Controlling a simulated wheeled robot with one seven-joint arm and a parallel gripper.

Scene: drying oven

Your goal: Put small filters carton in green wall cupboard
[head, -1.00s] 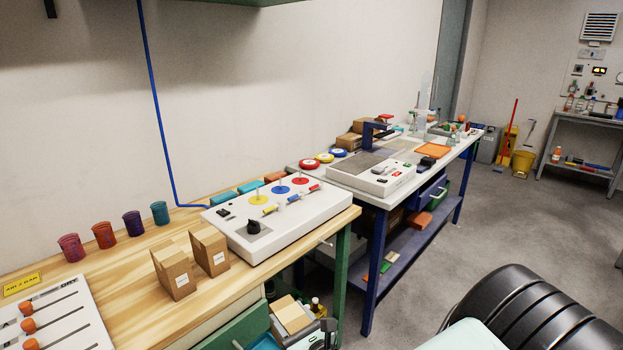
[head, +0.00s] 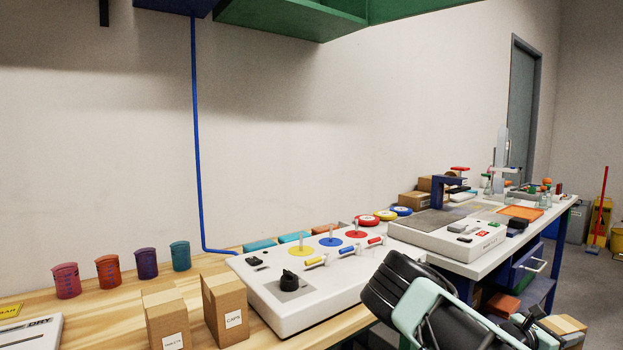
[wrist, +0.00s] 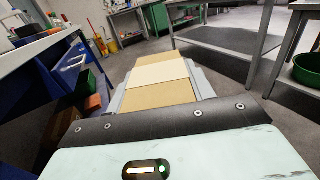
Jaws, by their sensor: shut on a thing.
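A brown carton with a pale tape strip (wrist: 158,72) is between the two grey fingers of my gripper (wrist: 160,84) in the wrist view; no label on it can be read. In the head view my gripper (head: 530,328) is at the lower right, with part of the held carton (head: 565,324) showing at the bottom edge. The green wall cupboard (head: 290,20) is at the top of the head view, high on the wall, and only its underside and lower part show. My gripper is well below it and to its right.
Two brown cartons (head: 226,305) stand on the wooden bench, one labelled CAPS. Several coloured cups (head: 108,270) and a white control panel (head: 300,285) are beside them. A blue pipe (head: 197,130) runs up the wall. The wall below the cupboard is clear.

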